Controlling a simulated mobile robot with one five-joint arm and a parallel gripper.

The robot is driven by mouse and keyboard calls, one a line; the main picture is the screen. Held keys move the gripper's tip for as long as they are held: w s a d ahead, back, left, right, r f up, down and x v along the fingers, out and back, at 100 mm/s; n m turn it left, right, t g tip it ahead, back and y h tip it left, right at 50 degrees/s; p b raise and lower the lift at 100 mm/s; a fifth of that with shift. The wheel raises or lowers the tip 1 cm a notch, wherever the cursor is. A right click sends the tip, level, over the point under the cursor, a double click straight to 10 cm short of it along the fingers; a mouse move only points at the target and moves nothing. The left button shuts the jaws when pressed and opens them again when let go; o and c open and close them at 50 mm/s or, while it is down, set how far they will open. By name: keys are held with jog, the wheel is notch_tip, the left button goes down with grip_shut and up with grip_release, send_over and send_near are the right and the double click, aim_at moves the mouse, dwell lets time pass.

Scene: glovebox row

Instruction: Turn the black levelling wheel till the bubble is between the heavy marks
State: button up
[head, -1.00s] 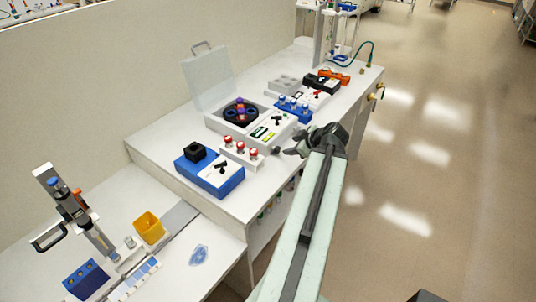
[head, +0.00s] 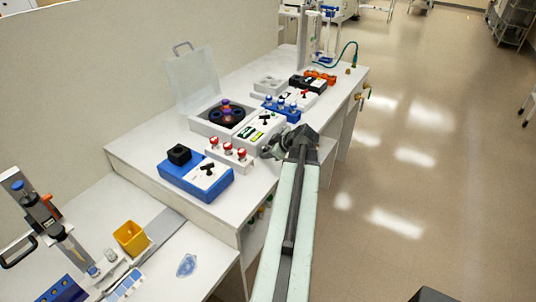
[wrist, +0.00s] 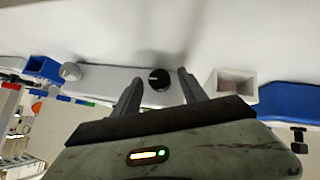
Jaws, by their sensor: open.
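A black wheel (wrist: 159,79) shows in the wrist view on the front of a pale housing, between my two open fingers. My gripper (wrist: 158,88) is open around or just short of it; I cannot tell whether either finger touches. In the head view my gripper (head: 266,151) is at the front edge of the bench, beside the white unit (head: 257,134) with green windows, and covers the wheel there. I cannot make out the bubble or the heavy marks.
Red-capped bottles (head: 228,150) and a blue device (head: 196,176) stand left of my gripper. A rotor box (head: 222,116) with a raised clear lid is behind. A grey knob (wrist: 70,72) sits left of the wheel. Open floor lies to the right.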

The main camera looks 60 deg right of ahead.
jog(key=shift+r, duration=0.1)
grip_shut()
jog(key=shift+d, duration=0.1)
jog(key=y, duration=0.1)
jog(key=m+y+p, duration=0.1)
jog(key=shift+d+y, duration=0.25)
jog(key=shift+y, duration=0.05)
jog(key=y, duration=0.1)
jog(key=m+y, duration=0.1)
jog(key=shift+s+d+m+y+b, duration=0.1)
jog(key=shift+d+m+y+b, duration=0.05)
jog(key=shift+m+y+b, duration=0.15)
jog(key=shift+y, duration=0.4)
jog(key=shift+m, duration=0.3)
grip_release()
